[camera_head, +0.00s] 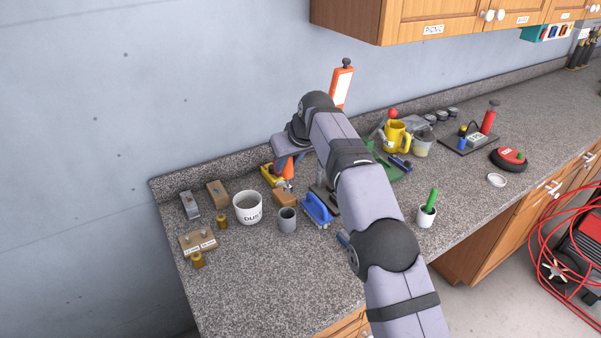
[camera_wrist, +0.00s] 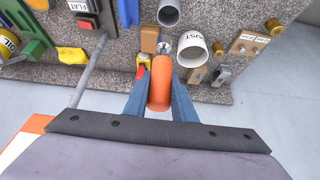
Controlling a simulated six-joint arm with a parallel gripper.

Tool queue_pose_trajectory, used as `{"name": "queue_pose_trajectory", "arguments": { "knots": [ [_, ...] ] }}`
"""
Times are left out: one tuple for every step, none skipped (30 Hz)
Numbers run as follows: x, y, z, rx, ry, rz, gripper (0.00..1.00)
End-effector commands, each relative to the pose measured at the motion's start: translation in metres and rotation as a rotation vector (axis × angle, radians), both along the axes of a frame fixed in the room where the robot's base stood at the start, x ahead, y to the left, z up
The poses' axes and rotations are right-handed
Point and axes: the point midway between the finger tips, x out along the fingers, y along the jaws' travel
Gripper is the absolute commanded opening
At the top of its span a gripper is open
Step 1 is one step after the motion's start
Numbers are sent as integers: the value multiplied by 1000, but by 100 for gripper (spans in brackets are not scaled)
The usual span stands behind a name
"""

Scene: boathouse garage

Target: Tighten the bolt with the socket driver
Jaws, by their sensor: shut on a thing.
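My gripper (camera_wrist: 160,100) is shut on the orange handle of the socket driver (camera_wrist: 159,84), one finger on each side. In the head view the driver (camera_head: 287,170) hangs below my wrist, upright, near a small brown block (camera_head: 284,199). The brown block also shows in the wrist view (camera_wrist: 150,38). A silver end shows beyond the handle in the wrist view; whether it touches anything I cannot tell. A wooden block with two white labels (camera_head: 197,242) stands at the front left with small metal posts. The posts are too small to identify clearly as bolts.
Brass pieces (camera_head: 222,222) and two small blocks are at the left. The counter's front left is mostly clear. A wall is behind.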

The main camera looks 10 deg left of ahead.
Motion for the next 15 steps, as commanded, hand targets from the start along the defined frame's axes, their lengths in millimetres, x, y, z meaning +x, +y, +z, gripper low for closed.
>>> {"name": "queue_pose_trajectory", "arguments": {
  "knots": [
    [1, -3, 1, 0, 0, -15, 0],
    [1, -6, 0, 0, 0, -25, 0],
    [2, -10, 0, -1, 0, -49, 0],
    [3, -14, -1, -2, 0, -66, 0],
    [4, -18, -1, -1, -1, -87, 0],
    [5, -24, -3, -2, 0, -122, 0],
    [6, -30, -4, -1, 0, -151, 0],
    [7, -36, -5, -1, 0, -184, 0],
    [9, -46, -6, -2, -1, -232, 0],
    [10, -54, -7, -1, -1, -273, 0],
    [10, -63, -9, -3, 0, -315, 0],
    [12, -76, -10, -2, -2, -375, 0],
    [12, -85, -11, -3, -2, -420, 0],
    [12, -94, -13, -2, -2, -464, 0],
    [12, -106, -14, -3, -3, -519, 0]
  ]
}}
